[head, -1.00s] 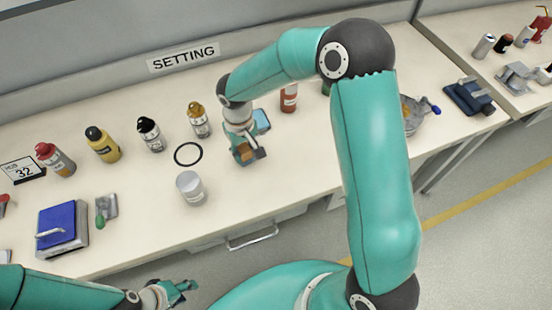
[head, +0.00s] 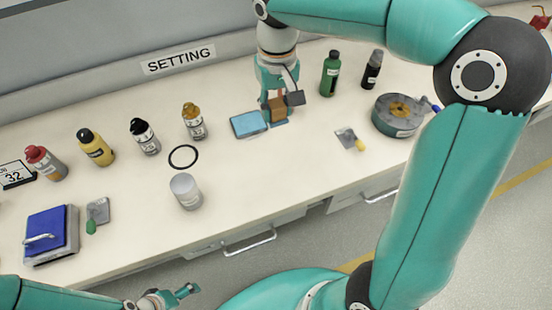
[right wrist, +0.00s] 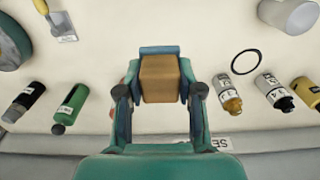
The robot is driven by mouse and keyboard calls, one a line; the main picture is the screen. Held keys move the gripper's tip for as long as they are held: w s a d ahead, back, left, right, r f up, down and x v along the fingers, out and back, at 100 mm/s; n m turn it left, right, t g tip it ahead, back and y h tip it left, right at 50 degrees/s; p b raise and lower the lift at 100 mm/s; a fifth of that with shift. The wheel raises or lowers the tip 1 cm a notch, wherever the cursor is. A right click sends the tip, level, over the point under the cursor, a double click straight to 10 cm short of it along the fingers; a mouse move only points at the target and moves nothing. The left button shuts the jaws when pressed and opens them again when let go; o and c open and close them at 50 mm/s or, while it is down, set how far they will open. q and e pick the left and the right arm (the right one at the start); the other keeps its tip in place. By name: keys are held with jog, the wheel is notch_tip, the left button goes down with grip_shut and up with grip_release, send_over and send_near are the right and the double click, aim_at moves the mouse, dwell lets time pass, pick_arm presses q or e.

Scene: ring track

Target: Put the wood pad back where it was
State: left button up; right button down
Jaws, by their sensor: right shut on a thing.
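The wood pad is a small brown block (head: 272,110), held in my right gripper (head: 277,112) at the back middle of the bench, just right of a light blue pad (head: 250,124). In the right wrist view the wood pad (right wrist: 160,78) sits between the two fingers of the right gripper (right wrist: 160,85). I cannot tell whether its underside touches the bench. My left gripper (head: 170,298) is at the bottom edge, in front of the bench, and its fingers are too small to read.
A black ring (head: 184,157) and grey-white jar (head: 186,191) stand left of the pad. A green bottle (head: 330,73), scraper (head: 350,140) and round grey tin (head: 398,115) lie to the right. Several bottles line the left. The front middle is clear.

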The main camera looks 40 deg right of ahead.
notch_tip(320, 180, down, 18)
dwell(0.5)
jog(key=c, duration=0.7)
grip_release()
jog(key=shift+f, duration=0.1)
jog(key=shift+c, duration=0.2)
notch_tip(320, 180, up, 12)
